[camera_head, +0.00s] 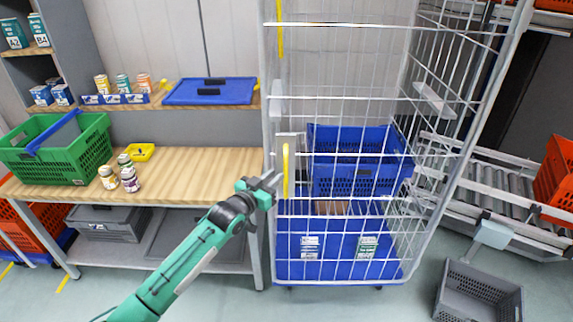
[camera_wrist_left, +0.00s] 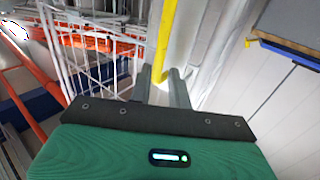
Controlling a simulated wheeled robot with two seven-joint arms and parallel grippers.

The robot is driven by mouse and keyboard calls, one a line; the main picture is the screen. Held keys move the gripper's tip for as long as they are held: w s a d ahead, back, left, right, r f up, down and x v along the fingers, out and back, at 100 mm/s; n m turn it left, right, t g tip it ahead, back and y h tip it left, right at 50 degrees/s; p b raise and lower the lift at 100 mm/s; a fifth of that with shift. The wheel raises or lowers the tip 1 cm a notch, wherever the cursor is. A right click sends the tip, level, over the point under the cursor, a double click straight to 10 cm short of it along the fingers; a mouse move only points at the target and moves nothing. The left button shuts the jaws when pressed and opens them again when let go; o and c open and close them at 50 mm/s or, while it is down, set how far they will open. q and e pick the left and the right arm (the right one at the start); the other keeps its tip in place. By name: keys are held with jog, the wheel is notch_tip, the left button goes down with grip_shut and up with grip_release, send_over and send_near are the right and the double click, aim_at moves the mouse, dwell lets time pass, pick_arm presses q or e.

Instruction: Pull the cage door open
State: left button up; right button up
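The cage door (camera_head: 330,100) is a tall white wire mesh panel on the front of the roll cage, and it looks closed. A vertical yellow handle (camera_head: 286,170) is on its left side; it also shows in the left wrist view (camera_wrist_left: 166,35). My left gripper (camera_head: 274,180) is just left of the handle at the cage's left post. In the left wrist view its two fingers (camera_wrist_left: 160,77) are apart, with the lower end of the yellow bar between or just beyond the tips. I cannot tell whether they touch it. My right gripper is not in view.
A wooden workbench (camera_head: 205,165) with a green crate (camera_head: 60,150) is to the left. A roller conveyor (camera_head: 490,185) and a grey crate (camera_head: 478,292) are to the right. Floor in front of the cage looks clear.

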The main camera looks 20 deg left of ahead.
pick_arm(q)
jog(key=x, duration=0.6)
jog(key=shift+w+p, duration=0.4)
jog(key=shift+p, duration=0.05)
jog(key=shift+d, duration=0.1)
grip_shut()
